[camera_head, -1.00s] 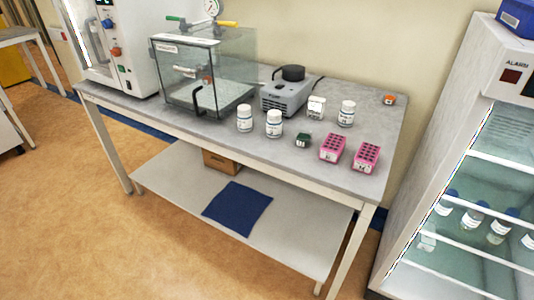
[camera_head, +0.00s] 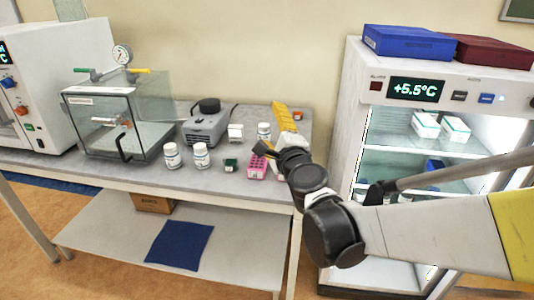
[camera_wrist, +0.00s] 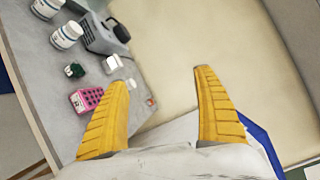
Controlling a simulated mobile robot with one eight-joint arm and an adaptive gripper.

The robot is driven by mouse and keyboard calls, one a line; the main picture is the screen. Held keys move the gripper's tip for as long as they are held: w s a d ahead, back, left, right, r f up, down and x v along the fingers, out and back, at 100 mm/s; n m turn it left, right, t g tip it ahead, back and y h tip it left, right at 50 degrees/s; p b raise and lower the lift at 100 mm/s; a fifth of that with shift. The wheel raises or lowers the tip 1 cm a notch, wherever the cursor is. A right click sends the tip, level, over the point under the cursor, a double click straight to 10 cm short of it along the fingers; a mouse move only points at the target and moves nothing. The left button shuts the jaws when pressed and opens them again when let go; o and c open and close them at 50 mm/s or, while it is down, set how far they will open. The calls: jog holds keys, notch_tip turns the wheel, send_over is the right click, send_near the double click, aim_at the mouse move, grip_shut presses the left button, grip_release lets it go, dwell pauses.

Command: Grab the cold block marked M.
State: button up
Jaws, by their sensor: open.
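A pink block with dark wells (camera_head: 257,166) stands near the front of the grey bench, partly behind my arm. It also shows in the wrist view (camera_wrist: 87,99), left of my gripper; I cannot read its label. A second pink block, seen beside it earlier, is hidden now, so I cannot tell which is M. A small dark green block (camera_head: 231,165) stands to the left. My gripper (camera_wrist: 162,78) is open and empty, with yellow fingers wide apart. In the head view it is above the bench's right end, apart from the blocks.
White bottles (camera_head: 172,155) stand left of the blocks. Behind are a grey device (camera_head: 207,127), a small white box (camera_head: 236,132) and a glass chamber (camera_head: 118,125). A lit fridge (camera_head: 450,97) showing +5.5°C is at right, partly behind my arm.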

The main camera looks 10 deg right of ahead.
jog(key=w+d+f+m+g+h+p, duration=0.1)
jog(key=f+m+h, duration=0.1)
jog(key=f+m, duration=0.4)
jog(key=w+d+f+m+g+h, duration=0.2)
jog(key=f+m, duration=0.5)
jog(key=f, duration=0.1)
jog(key=w+d+f+m+g+h+p, duration=0.1)
jog(key=d+f+m+g+h, duration=0.1)
jog(key=f+m, duration=0.4)
jog(key=shift+w+d+f+h+p, duration=0.15)
jog(key=shift+w+f+h+p, duration=0.2)
jog(key=shift+f+h, duration=0.2)
jog(key=shift+m, duration=0.3)
jog(key=b+x, duration=0.1)
jog(key=x, duration=0.4)
jog(key=shift+f, duration=0.1)
jog(key=b+x, duration=0.3)
jog(key=x, duration=0.2)
jog(key=shift+w+f, duration=0.1)
jog(key=shift+w, duration=0.2)
jog(key=c, duration=1.5)
